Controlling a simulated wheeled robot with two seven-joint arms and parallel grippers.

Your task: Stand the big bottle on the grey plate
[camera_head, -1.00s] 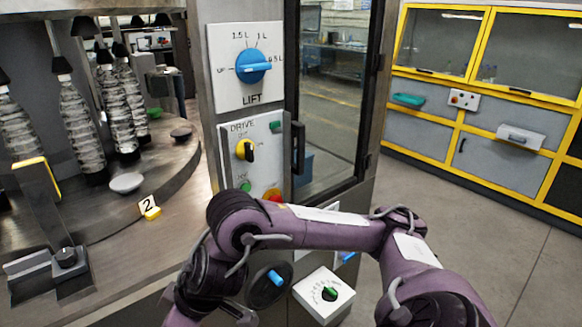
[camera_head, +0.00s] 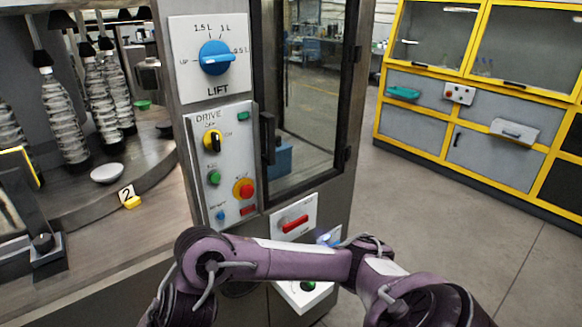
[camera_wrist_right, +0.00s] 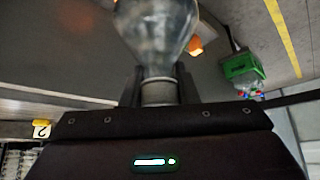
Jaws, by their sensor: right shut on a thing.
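My right gripper (camera_wrist_right: 158,95) is shut on the neck of a clear bottle (camera_wrist_right: 155,30) in the right wrist view. The bottle's body runs out of the top of that view, so its full size is hidden. In the head view a purple arm of mine crosses the bottom, and its gripper does not show. A pale grey round plate (camera_head: 107,173) lies bare on the machine's curved rim, beside the yellow "2" tag (camera_head: 131,200). A darker disc (camera_head: 166,129) sits farther right on it. My left gripper is in neither view.
Several ribbed clear bottles (camera_head: 62,120) stand on the round table (camera_head: 135,157) under black heads. Open floor (camera_head: 440,200) lies to the right, before yellow-framed cabinets (camera_head: 420,125).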

